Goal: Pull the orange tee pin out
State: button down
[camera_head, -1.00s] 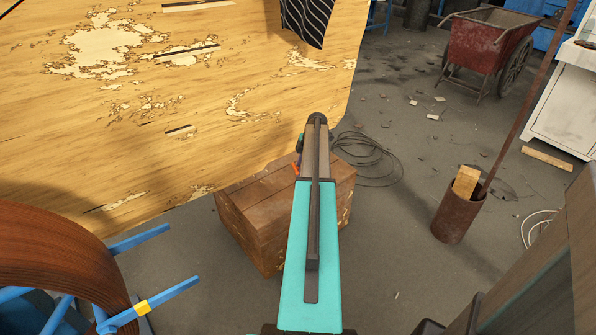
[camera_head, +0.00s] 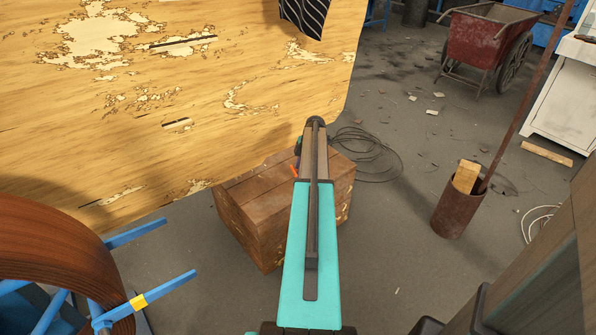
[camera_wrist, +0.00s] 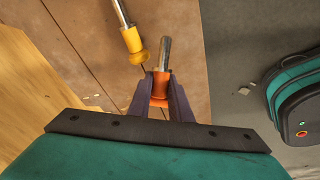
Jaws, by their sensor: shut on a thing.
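My gripper (camera_wrist: 160,92) is shut on the orange tee pin (camera_wrist: 160,82). Its dark fingers close on both sides of the orange part. A metal shaft rises from the orange part, and its far end shows against brown wood. I cannot tell whether that end touches anything. In the head view only a small orange bit of the pin (camera_head: 295,170) shows beside my arm; my fingers are hidden there. A yellow pin (camera_wrist: 132,42) with a metal shaft lies up and left of the orange one, apart from it.
A brown wooden box (camera_head: 250,215) stands below my arm. A large wood-patterned sheet (camera_head: 110,100) fills the upper left. A rusty bucket (camera_head: 455,217), a red cart (camera_head: 488,42) and a loose cable coil (camera_head: 375,155) are to the right. Grey floor there is mostly free.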

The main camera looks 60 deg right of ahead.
jog(key=shift+f+b, duration=0.35)
jog(key=shift+f, duration=0.7)
jog(key=c, duration=1.5)
grip_release()
jog(key=shift+c, duration=0.2)
jog(key=shift+r, duration=0.15)
jog(key=v, duration=1.3)
jog(key=shift+r+p, duration=0.25)
jog(key=shift+p, duration=0.2)
jog(key=shift+s+d, duration=0.1)
jog(key=shift+s, duration=0.05)
